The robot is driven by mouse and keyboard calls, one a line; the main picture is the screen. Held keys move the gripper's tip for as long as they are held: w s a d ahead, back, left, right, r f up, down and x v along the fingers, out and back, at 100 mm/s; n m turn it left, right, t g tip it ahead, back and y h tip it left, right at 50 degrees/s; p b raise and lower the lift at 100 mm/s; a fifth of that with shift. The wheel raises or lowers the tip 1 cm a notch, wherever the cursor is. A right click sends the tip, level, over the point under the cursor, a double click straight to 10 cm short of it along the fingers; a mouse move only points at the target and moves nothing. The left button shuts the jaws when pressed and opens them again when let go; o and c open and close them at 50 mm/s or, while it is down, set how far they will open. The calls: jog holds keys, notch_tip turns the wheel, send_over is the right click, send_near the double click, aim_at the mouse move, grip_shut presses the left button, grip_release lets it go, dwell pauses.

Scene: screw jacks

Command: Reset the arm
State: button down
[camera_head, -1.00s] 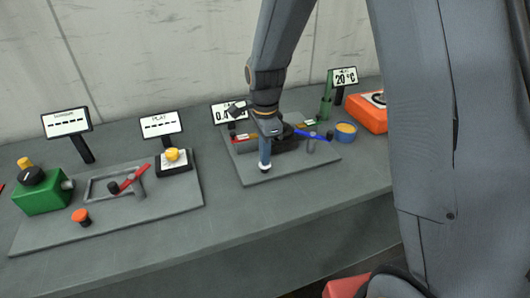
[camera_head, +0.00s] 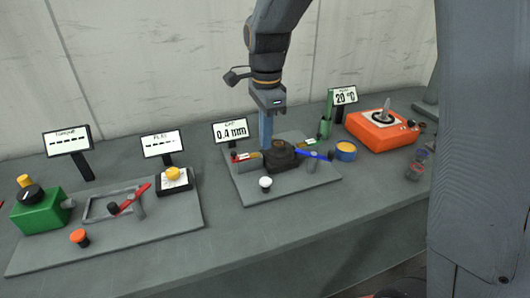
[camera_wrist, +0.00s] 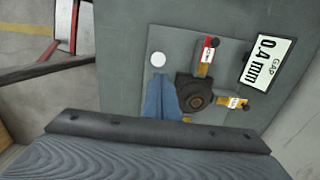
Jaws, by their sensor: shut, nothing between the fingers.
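My gripper (camera_head: 265,144) hangs over the middle grey plate (camera_head: 243,188), its blue fingers shut and empty. In the wrist view my gripper (camera_wrist: 160,86) shows its blue fingers between a white round button (camera_wrist: 157,59) and a dark round-topped unit (camera_wrist: 197,98). In the head view the white button (camera_head: 265,183) stands at the plate's front, clear of the fingers. The dark unit (camera_head: 284,155) is just right of the fingers. A display reading "GAP 0.4 mm" (camera_head: 231,131) stands behind the plate.
A green box (camera_head: 40,212), an orange button (camera_head: 79,237) and a red lever (camera_head: 134,198) are at left. A blue-handled lever (camera_head: 315,155), a yellow-rimmed cup (camera_head: 346,150) and an orange box (camera_head: 382,132) stand to the right. The wall is behind.

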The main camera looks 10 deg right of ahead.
jog(key=shift+r, duration=0.4)
jog(key=s+d+f+n+b, duration=0.1)
jog(key=s+d+f+n, duration=0.3)
jog(key=s+n, duration=0.3)
jog(key=s+d+f+n+t+b, duration=0.1)
jog(key=s+d+f+n+b, duration=0.1)
jog(key=s+d+f+n, duration=0.3)
jog(key=s+f+n, duration=0.1)
jog(key=s+n, duration=0.1)
jog(key=n, duration=0.1)
jog(key=shift+s+d+n, duration=0.3)
jog(key=shift+n, duration=0.1)
